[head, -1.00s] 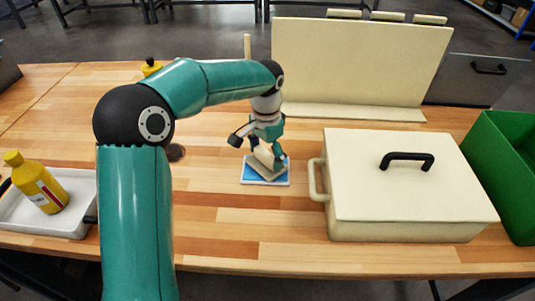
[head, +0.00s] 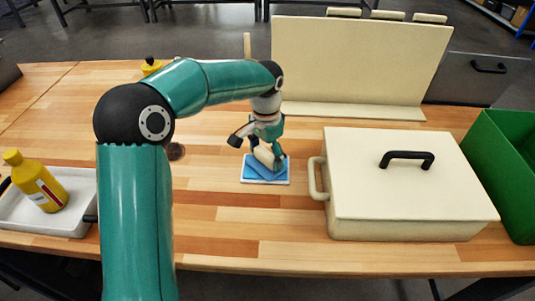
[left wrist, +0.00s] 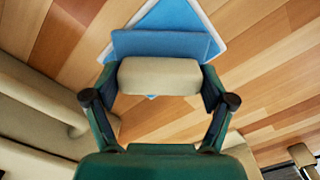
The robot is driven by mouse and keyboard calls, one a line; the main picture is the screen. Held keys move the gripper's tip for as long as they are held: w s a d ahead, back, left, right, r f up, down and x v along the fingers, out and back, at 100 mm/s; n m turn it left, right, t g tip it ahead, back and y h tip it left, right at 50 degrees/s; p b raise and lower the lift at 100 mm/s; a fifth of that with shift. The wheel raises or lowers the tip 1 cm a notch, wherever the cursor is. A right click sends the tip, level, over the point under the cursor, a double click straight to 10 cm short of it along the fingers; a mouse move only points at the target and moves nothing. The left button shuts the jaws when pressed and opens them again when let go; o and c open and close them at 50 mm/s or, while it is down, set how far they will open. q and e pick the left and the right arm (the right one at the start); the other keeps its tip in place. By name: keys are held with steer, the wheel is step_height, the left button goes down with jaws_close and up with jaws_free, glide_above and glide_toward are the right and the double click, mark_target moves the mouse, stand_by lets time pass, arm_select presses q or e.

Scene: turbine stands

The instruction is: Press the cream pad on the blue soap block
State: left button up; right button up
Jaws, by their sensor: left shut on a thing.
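The blue soap block (head: 281,176) lies flat with a white rim on the table; part of it shows at the top of the left wrist view (left wrist: 182,15). My left gripper (head: 266,155) is over it, its fingers shut on the cream part of the pad (left wrist: 160,76). The pad's flat slab (left wrist: 167,44) beyond the fingers looks blue. The pad sits over the soap block, turned at an angle to it, and looks to be touching it, though the contact is hidden. My right gripper is not in view.
A cream box (head: 405,190) with a black handle stands to the right. A cream upright panel (head: 360,65) stands behind. A green bin (head: 505,170) is far right. The wood in front is clear.

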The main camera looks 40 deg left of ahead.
mark_target(266, 153)
arm_select(q)
steer(key=shift+f, duration=0.1)
stand_by(0.3)
steer(key=shift+r+p, duration=3.1)
steer(key=shift+r, duration=0.5)
steer(key=shift+f, duration=0.1)
